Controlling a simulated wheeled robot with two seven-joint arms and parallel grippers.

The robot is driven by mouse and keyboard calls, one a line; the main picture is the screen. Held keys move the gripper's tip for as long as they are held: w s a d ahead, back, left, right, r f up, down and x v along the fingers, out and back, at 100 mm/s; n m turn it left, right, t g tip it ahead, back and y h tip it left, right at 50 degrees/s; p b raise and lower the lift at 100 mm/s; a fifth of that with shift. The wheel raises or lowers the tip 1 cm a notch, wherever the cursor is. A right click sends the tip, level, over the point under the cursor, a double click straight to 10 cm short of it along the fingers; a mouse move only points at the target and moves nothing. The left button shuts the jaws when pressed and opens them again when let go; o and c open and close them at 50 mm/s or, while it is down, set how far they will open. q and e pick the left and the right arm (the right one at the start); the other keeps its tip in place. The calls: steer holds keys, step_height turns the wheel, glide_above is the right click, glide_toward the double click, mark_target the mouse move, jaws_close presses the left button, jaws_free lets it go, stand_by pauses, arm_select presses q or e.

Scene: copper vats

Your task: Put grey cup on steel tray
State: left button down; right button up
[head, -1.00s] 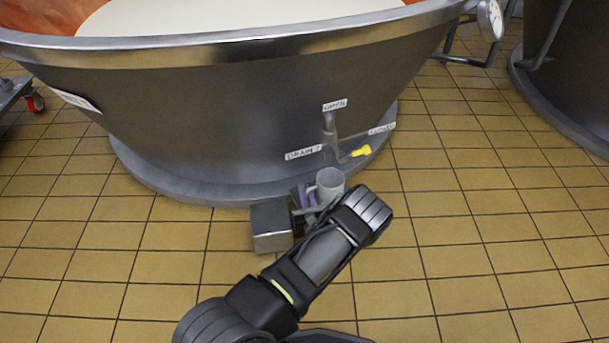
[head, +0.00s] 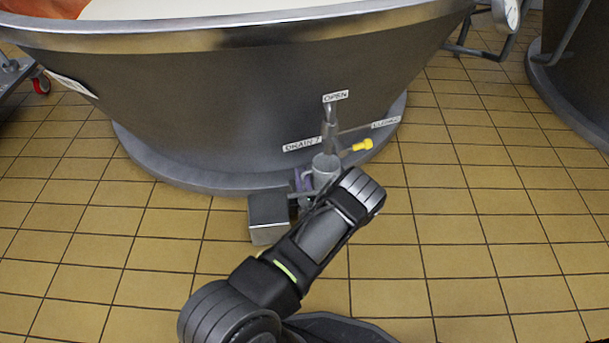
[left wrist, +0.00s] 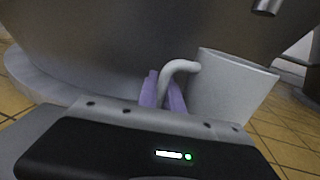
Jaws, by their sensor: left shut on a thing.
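The grey cup (head: 326,168) is upright in front of the vat, just below the drain tap in the head view. My left gripper (head: 304,184) is shut on the cup's handle; my own forearm hides part of the gripper and the cup's lower part. In the left wrist view the cup (left wrist: 232,90) stands to the right of the purple fingertips (left wrist: 163,92), with its curved handle between them. The inside of the cup cannot be made out. No steel tray can be made out in either view. My right gripper is not in view.
The large metal vat (head: 225,95) fills the back. Its drain tap (head: 329,130) has a yellow-ended lever (head: 362,145) and labels, close above the cup. A second vat (head: 570,85) stands at right. A red-wheeled cart (head: 40,84) is at left. Tiled floor (head: 490,220) is clear at right.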

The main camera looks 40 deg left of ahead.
arm_select(q)
steer(key=c, duration=1.5)
jaws_free()
steer(key=shift+f, duration=0.1)
steer(key=shift+s+d+r, duration=0.15)
steer(key=shift+d+r, duration=0.05)
steer(key=shift+d, duration=0.05)
steer(key=p+v, duration=0.4)
steer(key=v, duration=0.6)
steer(key=shift+s+d+p, duration=0.15)
steer(key=shift+p, duration=0.25)
steer(key=shift+s+d+f, duration=0.1)
steer(key=shift+s+d, duration=0.25)
steer(key=shift+s, duration=0.05)
